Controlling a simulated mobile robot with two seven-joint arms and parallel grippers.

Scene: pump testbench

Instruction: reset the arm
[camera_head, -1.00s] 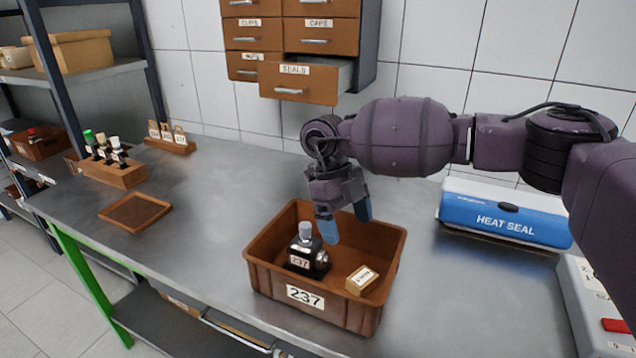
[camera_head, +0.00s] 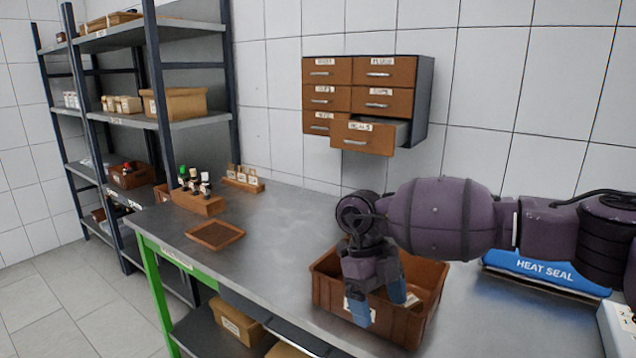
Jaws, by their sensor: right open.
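My right gripper (camera_head: 378,300) comes in from the right and points down, with its two blue fingertips apart and nothing between them. It shows in front of the brown bin (camera_head: 425,325) on the bench and covers much of it. Part of a small tan box (camera_head: 411,299) shows inside the bin beside the fingers. The rest of the bin's contents and most of its label are hidden behind the gripper. My left gripper is out of view.
A drawer cabinet on the wall has its seals drawer (camera_head: 363,138) pulled out above the bench. A blue heat sealer (camera_head: 545,270) lies behind my right arm. A bottle rack (camera_head: 200,203) and an empty shallow tray (camera_head: 214,236) stand left. The bench (camera_head: 270,260) between is clear.

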